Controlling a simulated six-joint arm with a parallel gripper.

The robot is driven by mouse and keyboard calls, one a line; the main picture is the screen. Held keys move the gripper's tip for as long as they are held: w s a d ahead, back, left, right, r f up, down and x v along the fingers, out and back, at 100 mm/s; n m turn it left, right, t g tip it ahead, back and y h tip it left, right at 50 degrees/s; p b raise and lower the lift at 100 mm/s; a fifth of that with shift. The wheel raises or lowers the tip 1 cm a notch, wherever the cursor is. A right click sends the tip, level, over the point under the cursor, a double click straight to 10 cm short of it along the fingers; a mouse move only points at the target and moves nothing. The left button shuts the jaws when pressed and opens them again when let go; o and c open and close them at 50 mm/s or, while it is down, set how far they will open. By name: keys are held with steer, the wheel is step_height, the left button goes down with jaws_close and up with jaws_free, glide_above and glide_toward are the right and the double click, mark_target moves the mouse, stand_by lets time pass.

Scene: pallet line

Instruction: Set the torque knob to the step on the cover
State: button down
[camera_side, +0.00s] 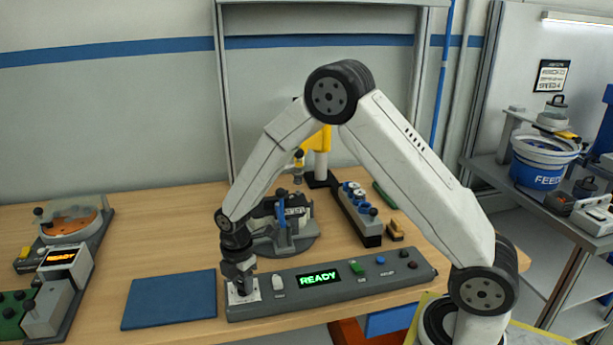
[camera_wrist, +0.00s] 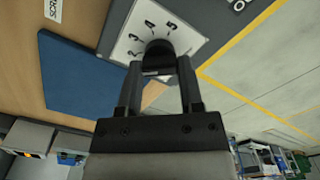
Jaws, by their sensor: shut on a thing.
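The torque knob (camera_wrist: 158,52) is a dark round knob on a white dial plate (camera_wrist: 188,40) with dark marks around it, in the wrist view. My gripper (camera_wrist: 160,68) is shut on the knob, one finger on each side. In the side view my gripper (camera_side: 241,284) points down at the dial plate (camera_side: 250,294) on the left end of the grey control panel (camera_side: 400,270), and hides the knob. The panel's green display (camera_side: 318,278) reads READY. I cannot make out a step mark on a cover or which mark the knob points to.
A blue mat (camera_side: 170,300) lies left of the panel. Behind the panel stand a round fixture (camera_side: 300,240) and a grey rack (camera_side: 360,212) with blue-topped parts. A station with an orange display (camera_side: 62,258) is at far left. Bare table lies between it and the mat.

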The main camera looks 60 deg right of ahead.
mark_target(242, 283)
steer(key=shift+c, duration=1.2)
jaws_free()
steer(key=shift+r, duration=0.15)
steer(key=shift+r, duration=3.8)
steer(key=shift+s, duration=0.1)
steer(key=s+d+r+m+t, duration=0.1)
steer(key=s+d+m+t, duration=0.1)
steer(key=s+m, duration=1.4)
steer(key=shift+s+r+m+t, duration=0.15)
steer(key=shift+r+m+t, duration=0.15)
steer(key=shift+r+m, duration=0.15)
